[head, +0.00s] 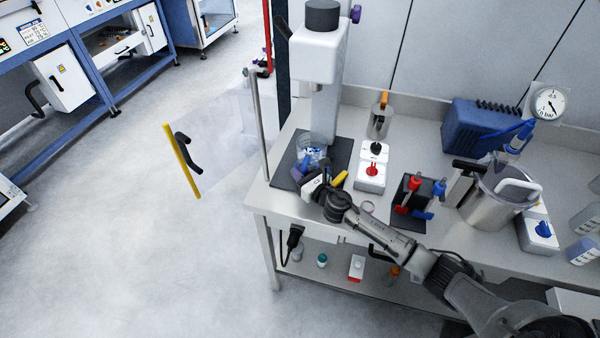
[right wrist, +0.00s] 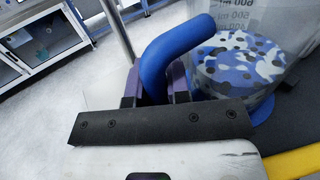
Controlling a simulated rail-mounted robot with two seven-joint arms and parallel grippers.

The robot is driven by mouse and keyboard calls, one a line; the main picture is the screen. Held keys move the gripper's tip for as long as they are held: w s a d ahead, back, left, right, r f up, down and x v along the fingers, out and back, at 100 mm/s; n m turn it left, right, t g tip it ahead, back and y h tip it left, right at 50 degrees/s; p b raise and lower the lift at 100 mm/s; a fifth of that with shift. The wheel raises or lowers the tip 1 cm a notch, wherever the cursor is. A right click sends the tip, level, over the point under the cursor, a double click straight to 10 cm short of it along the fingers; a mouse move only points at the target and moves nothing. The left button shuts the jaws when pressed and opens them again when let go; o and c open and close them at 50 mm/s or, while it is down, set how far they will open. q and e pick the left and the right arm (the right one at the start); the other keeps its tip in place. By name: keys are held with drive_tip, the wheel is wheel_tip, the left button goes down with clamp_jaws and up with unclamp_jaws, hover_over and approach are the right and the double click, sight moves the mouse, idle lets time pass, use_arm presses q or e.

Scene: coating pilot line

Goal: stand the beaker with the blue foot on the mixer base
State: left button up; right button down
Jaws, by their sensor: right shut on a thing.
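The clear beaker (head: 311,143) with blue, white and black mottled contents is at the mixer, over the dark mixer base (head: 285,172). In the right wrist view the beaker (right wrist: 290,22) shows graduation marks, a blue foot (right wrist: 263,107) and a blue handle (right wrist: 170,52). My right gripper (head: 305,172) is shut on the handle, its fingers (right wrist: 160,88) either side of it. The beaker looks upright below the white mixer head (head: 318,55). I cannot tell whether its foot touches the base. My left gripper is not in view.
A clear guard door with a yellow edge (head: 181,162) stands open at left. A thin post (head: 259,125) rises at the bench's left corner. Right of the base are a white switch box (head: 371,168), a metal can (head: 380,122) and a steel pot (head: 490,205).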

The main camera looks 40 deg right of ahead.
drive_tip(key=c, duration=1.1)
unclamp_jaws()
drive_tip(key=shift+o, duration=0.5)
drive_tip(key=shift+f, duration=0.15)
drive_tip(key=s, duration=1.2)
drive_tip(key=shift+s+a, duration=0.2)
drive_tip(key=shift+a, duration=0.05)
drive_tip(key=shift+s, duration=0.7)
